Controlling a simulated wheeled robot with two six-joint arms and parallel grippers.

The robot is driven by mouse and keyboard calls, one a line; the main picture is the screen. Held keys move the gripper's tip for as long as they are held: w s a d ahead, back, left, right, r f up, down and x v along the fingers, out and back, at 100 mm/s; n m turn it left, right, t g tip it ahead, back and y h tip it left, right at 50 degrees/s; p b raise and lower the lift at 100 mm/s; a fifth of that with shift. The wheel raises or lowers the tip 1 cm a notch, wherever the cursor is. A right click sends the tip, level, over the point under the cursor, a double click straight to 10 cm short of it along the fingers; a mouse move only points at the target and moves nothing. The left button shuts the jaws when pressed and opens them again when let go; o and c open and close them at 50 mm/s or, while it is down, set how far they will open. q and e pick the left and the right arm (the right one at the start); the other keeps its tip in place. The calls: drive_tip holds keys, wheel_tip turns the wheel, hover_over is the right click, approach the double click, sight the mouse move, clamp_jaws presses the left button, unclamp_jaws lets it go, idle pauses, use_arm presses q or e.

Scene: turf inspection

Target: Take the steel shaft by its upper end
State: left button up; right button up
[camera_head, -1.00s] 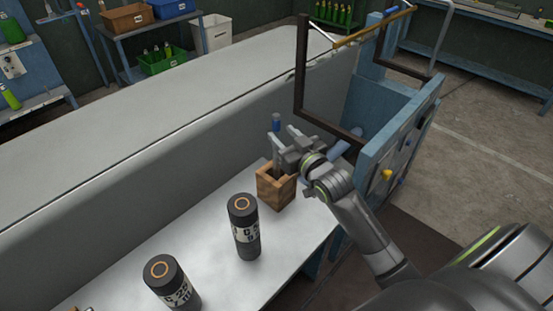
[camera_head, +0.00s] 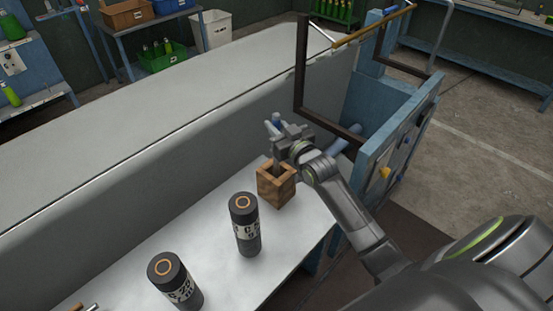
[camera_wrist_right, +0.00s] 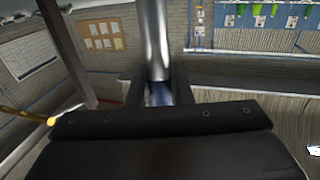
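The steel shaft (camera_wrist_right: 156,42) runs upright and shiny in the right wrist view, with a bluish stretch low between the fingers. My right gripper (camera_wrist_right: 158,92) has one dark finger close on each side of it. Whether the fingers press on the shaft is unclear. The gripper hides most of the shaft there. My left gripper is not in view.
Two dark cylinders with white printed bands (camera_head: 245,224) (camera_head: 176,284) stand on the white table (camera_head: 215,260). A long grey wall-like body (camera_head: 150,140) runs behind it. A dark frame (camera_head: 301,75) and a blue panel stand (camera_head: 385,150) are close to the right gripper.

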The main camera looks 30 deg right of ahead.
clamp_jaws()
wheel_tip(320, 180, up, 18)
drive_tip(key=b, duration=0.2)
idle(0.5)
idle(1.0)
